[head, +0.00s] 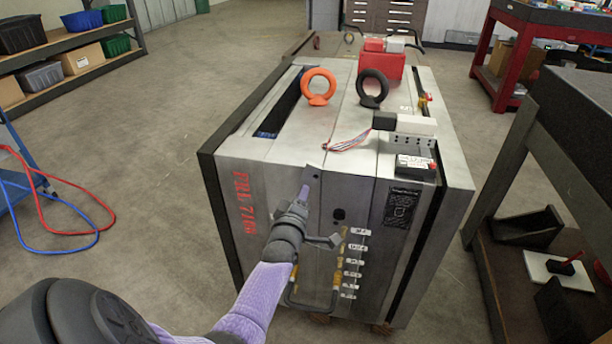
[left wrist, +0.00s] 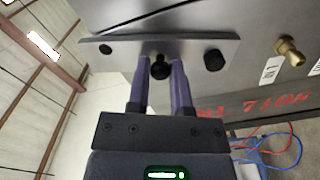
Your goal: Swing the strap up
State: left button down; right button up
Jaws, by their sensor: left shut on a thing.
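The strap is a flat grey metal bar (left wrist: 195,48) that runs across the top of the left wrist view. It has a dark round spot near its left end, a black knob (left wrist: 160,69) in the middle and a black bolt head (left wrist: 214,60) near its right end. My left gripper (left wrist: 161,76) has its purple fingers on either side of the knob, shut on it. In the head view my left gripper (head: 305,190) reaches the front face of the mould base (head: 270,180), near its upper edge, where part of the strap (head: 313,173) shows. My right gripper is not in view.
Orange (head: 318,87) and black (head: 372,88) lifting eyes stand on the mould base beside a red box (head: 381,62). Brass fittings with white labels (head: 352,260) run down its front. A dark bench (head: 585,120) stands right; shelves (head: 60,45) stand far left.

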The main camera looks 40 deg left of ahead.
pick_arm(q)
jog(key=shift+s+a+r+n, duration=0.1)
jog(key=shift+s+a+n, duration=0.2)
jog(key=shift+n, duration=0.5)
jog(key=shift+s+a+r+n, duration=0.1)
jog(key=shift+a+n, duration=0.25)
jog(key=shift+n, duration=0.45)
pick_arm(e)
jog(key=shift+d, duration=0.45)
pick_arm(q)
jog(key=shift+f, duration=0.1)
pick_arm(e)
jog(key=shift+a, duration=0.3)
pick_arm(q)
jog(key=c, duration=0.5)
grip_release()
jog(key=shift+c, duration=0.2)
jog(key=shift+s, duration=0.1)
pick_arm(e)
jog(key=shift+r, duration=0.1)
